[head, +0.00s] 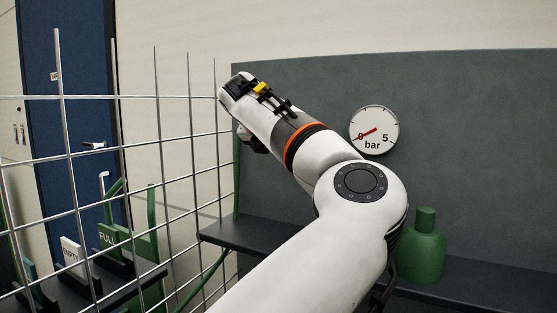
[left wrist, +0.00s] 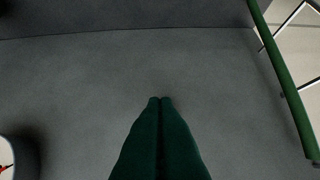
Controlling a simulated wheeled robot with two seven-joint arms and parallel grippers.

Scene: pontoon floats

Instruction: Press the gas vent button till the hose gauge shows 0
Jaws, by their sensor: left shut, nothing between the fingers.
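A round white gauge (head: 374,130) marked 0, 5 and bar is on the grey panel (head: 480,150). Its red needle lies over the 0 mark at the lower left; the exact reading is too small to tell. A piece of the gauge (left wrist: 6,165) shows at the lower left of the left wrist view. My left gripper (left wrist: 160,99) is shut and empty, its dark green fingers against a plain grey background. In the head view its fingers are hidden behind my arm's end. I make out no vent button in either view. My right gripper is not in view.
A green bottle (head: 420,250) stands right of my arm on a dark shelf (head: 480,285). A wire grid (head: 158,150) fills the left, with signs FULL (head: 107,238) and EMPTY (head: 72,256) behind it. A green bar (left wrist: 287,80) runs along the right in the wrist view.

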